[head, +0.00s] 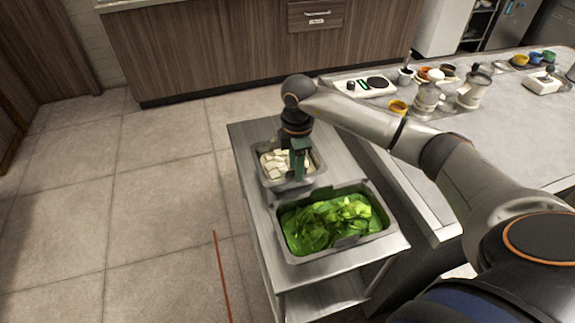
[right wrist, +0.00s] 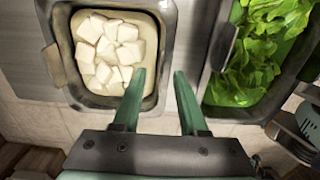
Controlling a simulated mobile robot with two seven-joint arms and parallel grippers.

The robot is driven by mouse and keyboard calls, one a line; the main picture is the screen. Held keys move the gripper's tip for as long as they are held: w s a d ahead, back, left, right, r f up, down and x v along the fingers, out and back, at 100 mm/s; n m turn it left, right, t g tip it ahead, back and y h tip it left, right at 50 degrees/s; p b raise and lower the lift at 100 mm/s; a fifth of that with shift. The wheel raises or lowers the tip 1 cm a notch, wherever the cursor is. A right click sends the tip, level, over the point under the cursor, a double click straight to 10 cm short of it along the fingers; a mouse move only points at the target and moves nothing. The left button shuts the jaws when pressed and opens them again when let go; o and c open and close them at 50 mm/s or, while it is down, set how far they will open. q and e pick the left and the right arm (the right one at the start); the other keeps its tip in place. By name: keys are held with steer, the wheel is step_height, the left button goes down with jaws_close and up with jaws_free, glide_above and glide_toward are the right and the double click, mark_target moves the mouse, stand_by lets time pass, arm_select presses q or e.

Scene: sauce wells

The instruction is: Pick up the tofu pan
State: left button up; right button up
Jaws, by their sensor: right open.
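The tofu pan (head: 264,176) is a metal pan of white tofu cubes on the far part of a steel cart. In the right wrist view the tofu pan (right wrist: 51,56) fills the upper left, its cubes in pale liquid. My right gripper (head: 299,165) points down over the pan's right side and hides part of it. In the right wrist view my right gripper (right wrist: 159,76) is open and empty. Its left finger overlaps the pan's inside and its right finger lies just outside the right rim. I cannot tell whether they touch it. My left gripper is not in view.
A pan of green leaves (head: 289,247) sits nearer on the cart (head: 243,137). Open tiled floor lies to the left.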

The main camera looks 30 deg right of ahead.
step_height(320, 180, down, 2)
jaws_close()
stand_by(0.4)
stand_by(1.2)
